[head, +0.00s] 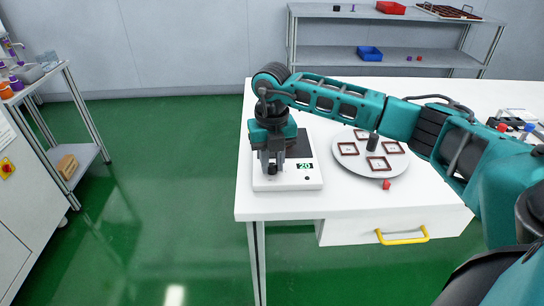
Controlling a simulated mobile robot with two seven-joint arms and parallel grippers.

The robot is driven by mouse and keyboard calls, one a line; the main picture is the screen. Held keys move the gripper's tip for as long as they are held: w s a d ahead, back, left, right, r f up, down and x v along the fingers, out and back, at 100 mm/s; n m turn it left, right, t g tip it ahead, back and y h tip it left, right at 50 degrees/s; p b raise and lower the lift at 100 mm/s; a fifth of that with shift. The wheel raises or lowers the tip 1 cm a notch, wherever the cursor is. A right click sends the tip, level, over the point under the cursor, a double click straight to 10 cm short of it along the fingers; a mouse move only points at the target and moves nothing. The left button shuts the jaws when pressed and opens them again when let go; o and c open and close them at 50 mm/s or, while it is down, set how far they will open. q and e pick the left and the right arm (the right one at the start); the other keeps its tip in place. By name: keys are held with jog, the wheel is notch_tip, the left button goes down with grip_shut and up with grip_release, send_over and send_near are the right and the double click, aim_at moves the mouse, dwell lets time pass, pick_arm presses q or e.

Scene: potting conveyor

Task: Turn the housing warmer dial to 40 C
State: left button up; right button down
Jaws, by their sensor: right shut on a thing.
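The housing warmer (290,183) is a white box with a dark top panel near the left front corner of the white table. A small green display (305,166) on it reads 20. The black dial (272,169) is at the left of its front part. My right gripper (271,163) points down and is shut on the dial, with its fingers on either side. The gripper and wrist hide part of the warmer's top and much of the dial. My left gripper is out of view.
A round grey plate (345,167) with several square brown frames and a dark cylinder stands right of the warmer. The table drawer has a yellow handle (402,236). Shelves stand behind; green floor lies open at left.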

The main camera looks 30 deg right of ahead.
aim_at(272, 165)
jog(key=shift+m+p, duration=0.3)
jog(key=shift+m, duration=0.7)
jog(key=c, duration=0.9)
grip_release()
jog(key=shift+c, duration=0.2)
notch_tip(272, 165, up, 13)
